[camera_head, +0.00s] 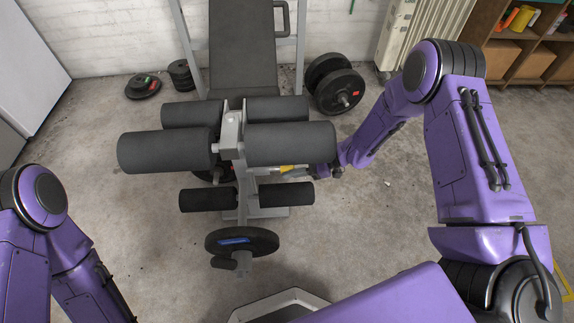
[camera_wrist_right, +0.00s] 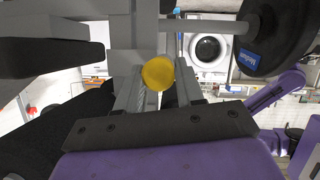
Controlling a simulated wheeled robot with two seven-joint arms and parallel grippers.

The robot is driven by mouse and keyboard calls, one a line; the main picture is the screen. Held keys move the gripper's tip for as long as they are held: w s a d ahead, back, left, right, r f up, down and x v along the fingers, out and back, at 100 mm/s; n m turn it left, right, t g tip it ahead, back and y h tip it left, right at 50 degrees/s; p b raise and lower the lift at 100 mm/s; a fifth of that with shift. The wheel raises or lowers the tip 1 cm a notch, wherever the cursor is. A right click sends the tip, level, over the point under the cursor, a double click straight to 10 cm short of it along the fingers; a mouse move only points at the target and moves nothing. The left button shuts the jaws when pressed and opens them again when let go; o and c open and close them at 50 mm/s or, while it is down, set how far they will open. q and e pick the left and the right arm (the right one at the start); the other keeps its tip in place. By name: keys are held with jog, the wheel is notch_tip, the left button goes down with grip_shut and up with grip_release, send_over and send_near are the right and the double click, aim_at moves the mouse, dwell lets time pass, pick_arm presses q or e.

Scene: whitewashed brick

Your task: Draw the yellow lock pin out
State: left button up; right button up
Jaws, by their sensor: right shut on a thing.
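The yellow lock pin (camera_head: 287,168) shows as a small yellow piece beside the grey post of the leg machine (camera_head: 241,178), under the right upper roller. In the right wrist view its round yellow head (camera_wrist_right: 158,73) sits between the two fingers. My right gripper (camera_head: 297,170) reaches in from the right and is shut on the pin, with fingers on both sides of it (camera_wrist_right: 158,92). The rollers partly hide the gripper and pin. I cannot tell how deep the pin sits in the post. My left arm shows at lower left, but its gripper is out of view.
Black upper rollers (camera_head: 290,144) and lower rollers (camera_head: 286,194) stick out close to my right gripper. A weight plate with a blue label (camera_head: 241,242) hangs in front. Bare floor (camera_head: 375,225) is free to the right.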

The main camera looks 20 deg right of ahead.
jog(key=s+d+p, duration=0.1)
jog(key=s+d, duration=0.1)
jog(key=d, duration=0.7)
jog(key=shift+s+d, duration=0.3)
jog(key=shift+s, duration=0.1)
dwell(0.9)
notch_tip(320, 180, up, 8)
jog(key=p, duration=0.8)
dwell(0.4)
